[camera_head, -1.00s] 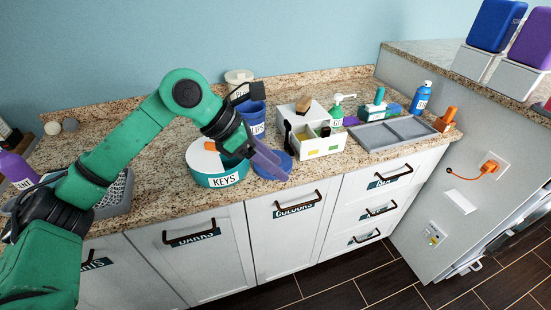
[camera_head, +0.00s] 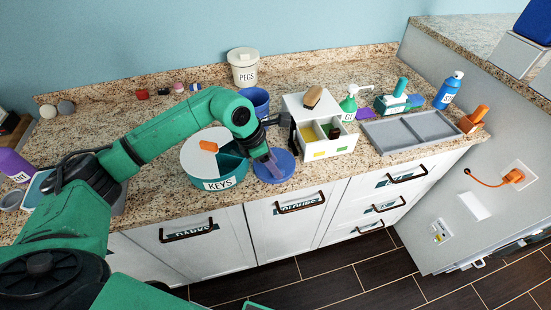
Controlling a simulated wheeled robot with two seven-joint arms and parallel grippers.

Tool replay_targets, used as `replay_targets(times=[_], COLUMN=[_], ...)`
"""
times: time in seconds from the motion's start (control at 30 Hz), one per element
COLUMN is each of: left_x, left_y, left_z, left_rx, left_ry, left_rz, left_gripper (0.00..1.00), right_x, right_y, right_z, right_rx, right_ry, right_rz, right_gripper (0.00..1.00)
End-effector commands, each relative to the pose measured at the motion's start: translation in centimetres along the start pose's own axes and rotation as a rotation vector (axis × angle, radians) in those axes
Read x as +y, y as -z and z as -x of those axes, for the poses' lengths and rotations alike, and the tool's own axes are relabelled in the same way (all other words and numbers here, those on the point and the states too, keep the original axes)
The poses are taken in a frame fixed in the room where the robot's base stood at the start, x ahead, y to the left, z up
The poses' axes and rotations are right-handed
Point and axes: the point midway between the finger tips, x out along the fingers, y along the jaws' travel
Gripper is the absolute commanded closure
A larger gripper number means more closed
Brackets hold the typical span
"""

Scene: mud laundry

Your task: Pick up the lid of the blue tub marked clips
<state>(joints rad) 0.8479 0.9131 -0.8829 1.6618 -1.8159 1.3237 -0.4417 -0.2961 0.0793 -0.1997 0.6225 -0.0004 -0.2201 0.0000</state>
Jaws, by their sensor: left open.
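The blue round lid (camera_head: 284,176) lies flat on the granite counter near its front edge, just right of the teal round tub marked KEYS (camera_head: 218,184). The open blue tub (camera_head: 260,98) stands behind, partly hidden by my left arm; its label does not show now. I cannot tell whether the fingers touch the lid. My right gripper is not in view.
A white divided caddy (camera_head: 345,142) stands close right of the lid. Farther right are a green pump bottle (camera_head: 348,106), a grey tray (camera_head: 378,137) and a blue bottle (camera_head: 448,92). A white tub marked PEGS (camera_head: 243,70) stands at the back.

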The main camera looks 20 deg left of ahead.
Motion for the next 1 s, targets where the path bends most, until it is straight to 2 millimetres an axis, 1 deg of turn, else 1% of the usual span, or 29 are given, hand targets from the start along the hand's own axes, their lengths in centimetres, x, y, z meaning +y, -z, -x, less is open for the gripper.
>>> replay_targets(times=[0.03,0.1,0.2,0.33,0.37,0.4,0.47,0.5,0.83,0.93,1.0], left_x=[-0.1,0.0,0.0,0.0,0.0,0.0,0.0,0.0,0.0,0.1,0.1], left_y=[-0.2,-0.2,-0.1,-0.1,-0.1,-0.1,-0.1,-0.1,-0.1,-0.4,-0.7], left_z=[-0.5,-1.5,-2.1,-2.2,-2.2,-2.2,-2.1,-2.1,-2.0,-1.5,-0.8], left_rx=[0.0,0.0,-0.002,-0.002,-0.002,-0.002,-0.001,-0.001,-0.002,-0.003,-0.004], left_ry=[0.005,0.002,0.0,0.0,-0.001,-0.001,-0.001,-0.001,-0.001,-0.003,-0.002], left_rz=[0.001,0.001,0.0,0.0,0.0,0.0,0.0,0.0,0.0,-0.001,-0.002], left_gripper=[0.45,0.45,0.45,0.45,0.56,0.72,0.95,1.0,1.0,1.0,1.0], right_x=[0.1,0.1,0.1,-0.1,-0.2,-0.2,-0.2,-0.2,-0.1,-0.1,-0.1], right_y=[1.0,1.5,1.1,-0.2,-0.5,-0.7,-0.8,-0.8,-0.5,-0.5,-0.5], right_z=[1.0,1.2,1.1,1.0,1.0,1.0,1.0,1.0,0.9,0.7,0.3], right_rx=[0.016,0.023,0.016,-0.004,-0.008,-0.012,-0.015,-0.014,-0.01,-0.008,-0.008], right_ry=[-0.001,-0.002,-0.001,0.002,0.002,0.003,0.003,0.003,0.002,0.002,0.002], right_rz=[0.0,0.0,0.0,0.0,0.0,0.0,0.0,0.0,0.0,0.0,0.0], right_gripper=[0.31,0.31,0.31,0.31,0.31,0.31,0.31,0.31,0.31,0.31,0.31])
